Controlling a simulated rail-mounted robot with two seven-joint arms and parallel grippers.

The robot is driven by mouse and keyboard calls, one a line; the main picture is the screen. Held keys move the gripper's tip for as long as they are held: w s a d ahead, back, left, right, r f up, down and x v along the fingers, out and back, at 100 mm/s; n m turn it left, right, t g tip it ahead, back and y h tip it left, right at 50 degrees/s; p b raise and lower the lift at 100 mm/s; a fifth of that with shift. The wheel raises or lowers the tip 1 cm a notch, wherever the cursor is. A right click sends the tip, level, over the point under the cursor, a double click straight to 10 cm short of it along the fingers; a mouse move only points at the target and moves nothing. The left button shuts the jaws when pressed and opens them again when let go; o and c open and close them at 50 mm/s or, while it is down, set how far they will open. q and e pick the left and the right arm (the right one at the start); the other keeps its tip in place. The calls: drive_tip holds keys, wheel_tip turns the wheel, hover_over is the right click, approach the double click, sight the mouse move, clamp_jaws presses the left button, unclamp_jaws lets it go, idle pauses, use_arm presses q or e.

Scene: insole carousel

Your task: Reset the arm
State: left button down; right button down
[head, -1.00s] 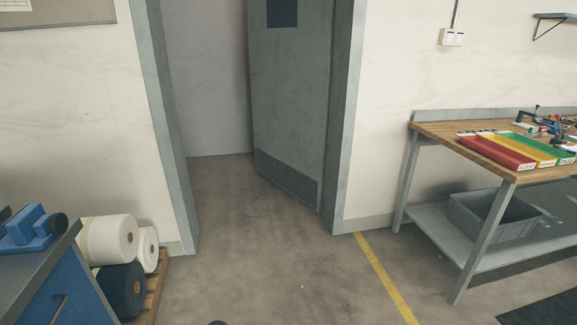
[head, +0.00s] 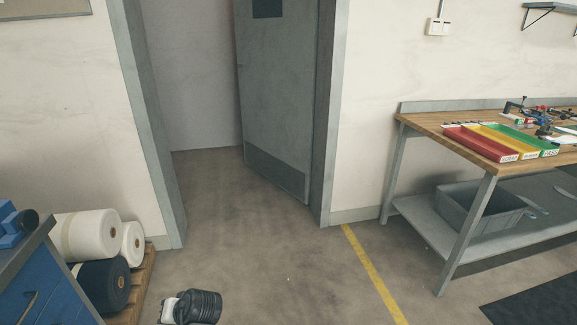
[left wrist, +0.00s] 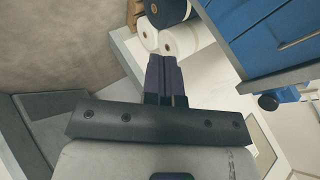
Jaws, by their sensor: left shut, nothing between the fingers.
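My left gripper (left wrist: 166,76) shows in the left wrist view with its two dark fingers together and nothing between them. It points toward the rolls of material, which appear beyond the fingertips. In the head view a dark, ribbed part of my own arm shows at the bottom edge, left of centre; no gripper fingers show there. My right gripper is in neither view.
A grey door (head: 275,100) stands ajar in its frame. White rolls (head: 88,235) and a dark roll (head: 104,285) lie on a pallet (head: 140,290) beside a blue cabinet (head: 45,290). A wooden-topped workbench (head: 430,122) holds red, yellow and green trays. The floor between is clear.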

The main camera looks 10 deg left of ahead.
use_arm(q)
drive_tip(key=d+r+m+t+h+p, duration=0.1)
drive_tip(key=d+r+t+h+p, duration=0.2)
drive_tip(key=d+r+t, duration=0.35)
drive_tip(key=s+d+r+m+h+p, duration=0.4)
drive_tip(key=s+d+r+h+p, duration=0.3)
drive_tip(key=s, duration=0.5)
drive_tip(key=s+d+m+g+p, duration=0.15)
drive_tip(key=s+g+p, duration=0.35)
drive_tip(key=s+p, duration=1.15)
drive_tip(key=w+d+r+p+v, duration=0.1)
drive_tip(key=w+p+v, duration=0.2)
drive_tip(key=p+v, duration=1.3)
drive_tip(key=w+d+r+p+v, duration=0.1)
drive_tip(key=w+d+p+v, duration=0.1)
drive_tip(key=p+v, duration=1.5)
wheel_tip(320, 180, up, 4)
drive_tip(key=shift+s+y, duration=0.2)
drive_tip(key=shift+y, duration=0.2)
drive_tip(key=shift+a+n, duration=0.1)
drive_tip(key=shift+n, duration=0.15)
